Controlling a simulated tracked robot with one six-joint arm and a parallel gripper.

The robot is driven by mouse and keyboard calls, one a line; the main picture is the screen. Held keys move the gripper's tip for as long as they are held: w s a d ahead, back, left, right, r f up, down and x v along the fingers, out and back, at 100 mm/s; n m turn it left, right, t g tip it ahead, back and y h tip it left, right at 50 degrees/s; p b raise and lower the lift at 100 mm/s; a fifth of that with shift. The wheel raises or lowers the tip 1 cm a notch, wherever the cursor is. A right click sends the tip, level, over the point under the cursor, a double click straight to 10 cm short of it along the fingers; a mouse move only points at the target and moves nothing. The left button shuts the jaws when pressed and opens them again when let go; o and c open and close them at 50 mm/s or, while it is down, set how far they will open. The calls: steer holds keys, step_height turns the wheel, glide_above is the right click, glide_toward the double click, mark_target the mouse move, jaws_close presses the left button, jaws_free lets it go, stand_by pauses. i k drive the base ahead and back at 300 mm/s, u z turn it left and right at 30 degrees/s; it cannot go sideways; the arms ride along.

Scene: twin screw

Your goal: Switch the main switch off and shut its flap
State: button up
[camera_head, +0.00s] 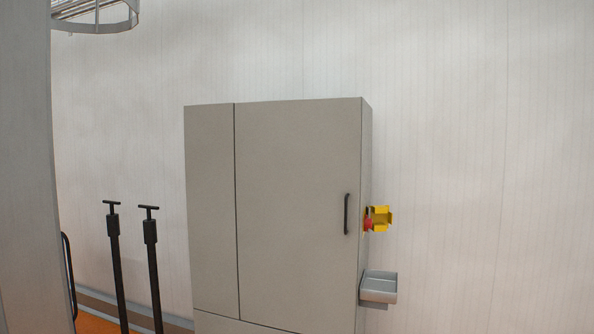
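The main switch (368,224) is a small red part on the right side wall of a grey cabinet (298,200). Yellow plates (381,218) surround it and stick out to the right, past the cabinet's edge. One of them may be the flap; at this size I cannot tell which, nor whether it stands open. The switch's turn position is too small to read. My gripper is not in view.
The cabinet door has a black handle (347,214). A grey tray (380,286) juts out from the cabinet's side below the switch. Two black T-handled posts (152,260) stand left of the cabinet. A grey column (25,180) fills the left edge. The wall right of the cabinet is bare.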

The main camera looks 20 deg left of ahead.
mark_target(369, 222)
steer(key=z, duration=0.4)
steer(key=i, duration=4.15)
